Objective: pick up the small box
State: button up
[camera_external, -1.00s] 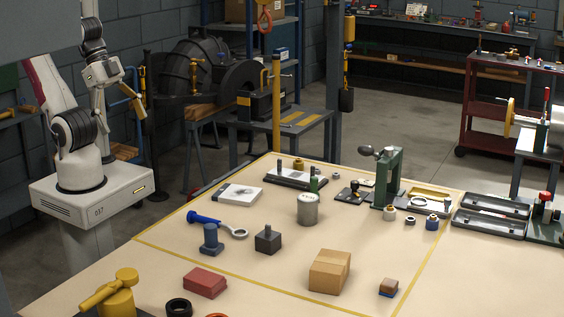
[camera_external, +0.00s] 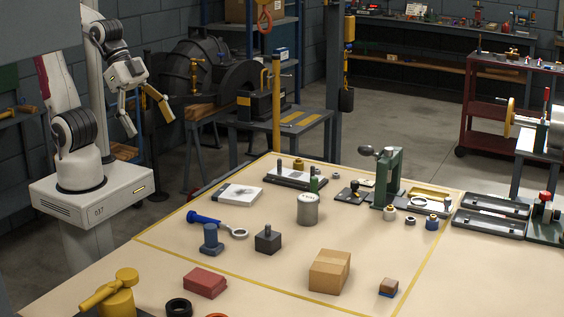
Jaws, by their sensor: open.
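A small brown cardboard box (camera_external: 329,272) sits upright and closed near the front right of the cream bench top, inside the yellow line. My gripper (camera_external: 148,121) is at the upper left, raised beyond the bench's left edge. Nothing hides the box.
A red block (camera_external: 205,282), a dark cube with a stub (camera_external: 267,240), a blue post (camera_external: 210,240) and a grey can (camera_external: 308,208) stand left of and behind the box. A small brown-and-blue block (camera_external: 388,287) lies to its right. Bare bench surrounds the box.

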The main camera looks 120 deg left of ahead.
jog(key=w+f+t, duration=0.2)
jog(key=w, duration=1.3)
jog(key=n+t+y, duration=0.1)
jog(key=t, duration=0.2)
send_over(318, 259)
jog(key=s+d, duration=0.3)
jog(key=s, duration=0.7)
notch_tip(318, 259, down, 12)
jog(key=shift+n+t+y, duration=0.4)
jog(key=shift+t+y, duration=0.2)
jog(key=shift+y, duration=0.1)
jog(key=w+f, duration=0.1)
jog(key=f, duration=0.2)
jog(key=w+a+f, duration=0.1)
jog(key=w+f, duration=0.1)
jog(key=f, duration=0.1)
jog(key=w+a+f, duration=0.1)
jog(key=w+f, duration=0.1)
jog(key=f, duration=0.2)
jog(key=shift+w+a, duration=0.15)
jog(key=shift+w+a+f, duration=0.1)
jog(key=shift+w+f, duration=0.05)
jog(key=shift+f, duration=0.3)
jog(key=shift+w, duration=0.1)
jog(key=shift+x, duration=1.2)
jog(key=shift+w, duration=0.1)
